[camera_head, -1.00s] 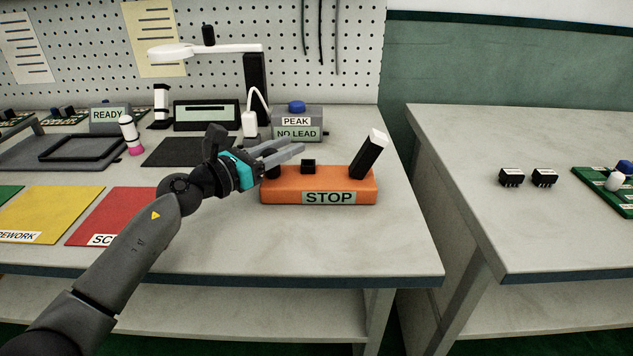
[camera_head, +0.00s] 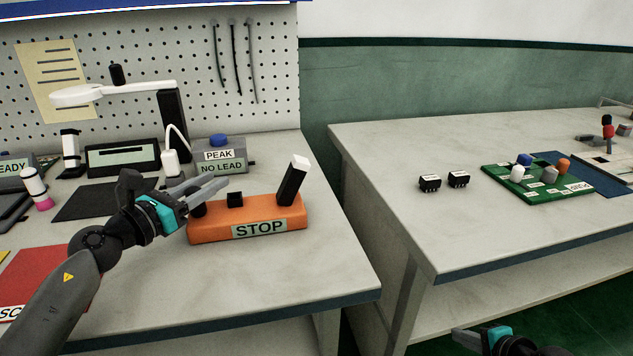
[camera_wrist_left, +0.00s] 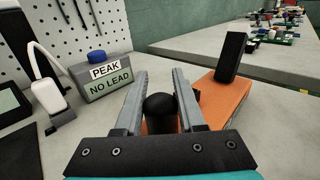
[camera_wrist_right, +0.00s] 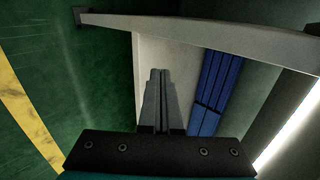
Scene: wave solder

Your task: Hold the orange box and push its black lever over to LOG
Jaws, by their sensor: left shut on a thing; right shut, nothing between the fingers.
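The orange box (camera_head: 245,229) sits on the left bench, with a STOP label on its front. Its black lever (camera_head: 292,182), white on top, stands at the box's right end and leans right; it also shows in the left wrist view (camera_wrist_left: 230,56). A small black block (camera_head: 235,199) is mid-box. My left gripper (camera_head: 217,188) is shut on the round black knob (camera_wrist_left: 160,110) at the box's left end. My right gripper (camera_head: 464,338) is shut and empty, low at the right, away from the box. I see no LOG marking.
Behind the box stands a grey PEAK / NO LEAD unit (camera_head: 221,157) with a blue button. A magnifier lamp (camera_head: 110,93) is further back. A second bench (camera_head: 440,235) at right carries two black parts and a green board (camera_head: 540,190); a gap separates the benches.

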